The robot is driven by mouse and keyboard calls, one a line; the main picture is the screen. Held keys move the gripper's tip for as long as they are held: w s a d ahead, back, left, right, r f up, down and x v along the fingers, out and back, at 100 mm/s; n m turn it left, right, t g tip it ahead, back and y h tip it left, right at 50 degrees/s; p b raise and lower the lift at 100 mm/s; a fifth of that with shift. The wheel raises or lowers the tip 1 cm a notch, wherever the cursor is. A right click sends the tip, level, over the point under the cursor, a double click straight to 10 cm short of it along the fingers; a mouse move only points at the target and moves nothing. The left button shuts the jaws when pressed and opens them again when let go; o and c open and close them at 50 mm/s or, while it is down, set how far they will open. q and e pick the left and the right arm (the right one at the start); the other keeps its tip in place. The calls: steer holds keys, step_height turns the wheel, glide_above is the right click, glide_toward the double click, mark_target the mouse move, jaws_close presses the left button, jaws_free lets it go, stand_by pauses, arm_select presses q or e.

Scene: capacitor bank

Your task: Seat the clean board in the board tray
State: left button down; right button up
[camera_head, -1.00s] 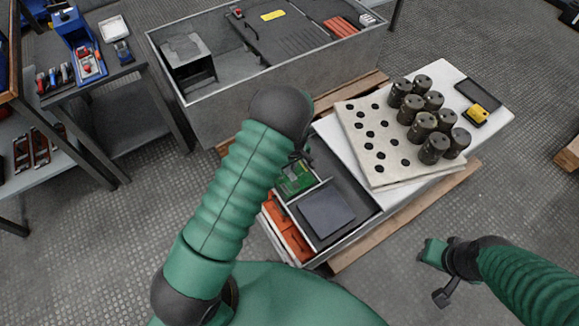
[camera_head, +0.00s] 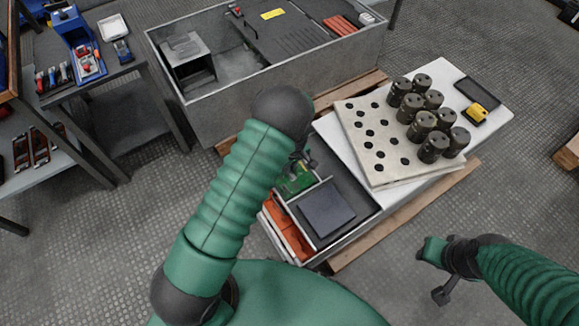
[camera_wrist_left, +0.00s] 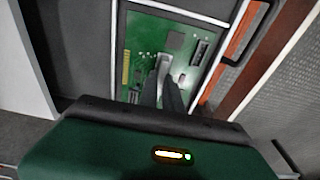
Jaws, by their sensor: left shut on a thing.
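The green clean board (camera_head: 294,185) is in the small light-walled compartment of the board tray (camera_head: 331,178), mostly behind my left arm in the head view. It shows more fully in the left wrist view (camera_wrist_left: 146,42), framed by the pale compartment walls. My left gripper (camera_wrist_left: 163,88) has its dark fingers close together on a pale upright piece (camera_wrist_left: 163,66) at the board's middle. In the head view the left gripper (camera_head: 303,163) is over the board. I cannot tell whether the board lies fully flat. My right gripper (camera_head: 437,270) hangs away at the lower right, its jaws unclear.
A dark square pad (camera_head: 325,209) lies in the compartment beside the board. Orange pieces (camera_head: 287,226) fill the bin at the left. A perforated plate (camera_head: 372,140) and several dark capacitors (camera_head: 423,125) are on the white top. A grey cabinet (camera_head: 235,98) stands behind.

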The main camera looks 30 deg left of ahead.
arm_select(q)
steer(key=shift+f, duration=0.2)
stand_by(0.5)
steer(key=c, duration=1.5)
jaws_free()
steer(key=shift+o, duration=0.2)
step_height(320, 180, up, 17)
steer(key=s+d+p, duration=0.1)
steer(key=d+p, duration=0.1)
steer(key=p, duration=0.4)
steer(key=s+d+r+m+t+h, duration=0.1)
steer(key=s+d+r+m, duration=0.1)
steer(key=s+r+m, duration=0.5)
steer(key=s+d+r+m+t, duration=0.1)
steer(key=s+r+m, duration=0.3)
steer(key=s, duration=0.5)
step_height(320, 180, up, 21)
steer(key=m+p, duration=0.1)
steer(key=p, duration=2.1)
steer(key=shift+d, duration=0.15)
